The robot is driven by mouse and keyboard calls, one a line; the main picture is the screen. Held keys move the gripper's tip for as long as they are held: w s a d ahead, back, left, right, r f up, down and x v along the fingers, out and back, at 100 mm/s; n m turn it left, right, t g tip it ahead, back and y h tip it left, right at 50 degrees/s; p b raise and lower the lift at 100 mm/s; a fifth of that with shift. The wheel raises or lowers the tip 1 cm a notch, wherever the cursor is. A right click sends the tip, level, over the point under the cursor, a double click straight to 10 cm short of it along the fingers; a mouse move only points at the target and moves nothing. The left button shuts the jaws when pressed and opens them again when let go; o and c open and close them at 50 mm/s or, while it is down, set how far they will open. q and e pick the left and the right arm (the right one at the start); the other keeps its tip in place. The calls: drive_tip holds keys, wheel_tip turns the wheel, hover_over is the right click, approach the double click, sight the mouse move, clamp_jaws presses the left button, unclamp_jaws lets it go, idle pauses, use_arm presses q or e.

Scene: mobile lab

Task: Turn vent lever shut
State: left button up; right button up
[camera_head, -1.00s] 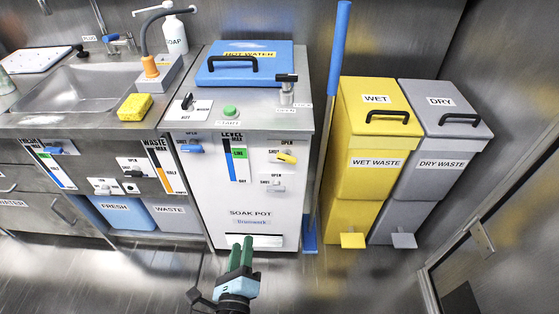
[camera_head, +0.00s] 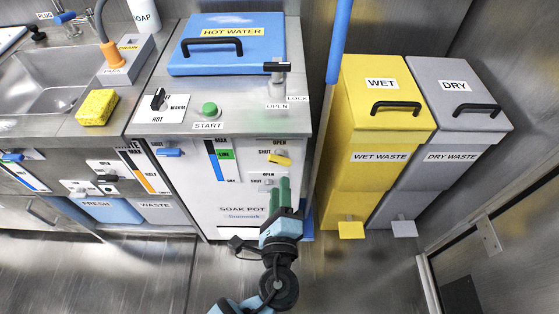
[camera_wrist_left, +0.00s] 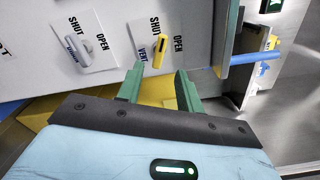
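The vent lever (camera_head: 282,160) is yellow and sits on the white soak pot front, with SHUT at its left and OPEN above it. Its handle lies roughly level and points right. In the left wrist view the vent lever (camera_wrist_left: 160,52) shows just beyond my fingertips, beside a VENT label. My left gripper (camera_head: 280,182) is below the lever in the head view, fingers up. In the left wrist view the left gripper (camera_wrist_left: 160,70) is open, with a gap between its green fingers and nothing held. I cannot tell whether it touches the lever. My right gripper is not in view.
A grey lever (camera_wrist_left: 86,44) with its own SHUT and OPEN labels sits close to the vent lever. A blue lever (camera_head: 170,152) is farther left. A blue pole (camera_head: 338,40) and the yellow wet waste bin (camera_head: 352,190) stand right of the pot.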

sight(280, 164)
use_arm(q)
drive_tip(key=w, duration=0.6)
drive_tip(key=shift+w, duration=0.75)
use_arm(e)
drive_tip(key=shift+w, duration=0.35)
use_arm(q)
drive_tip(key=shift+c, duration=0.2)
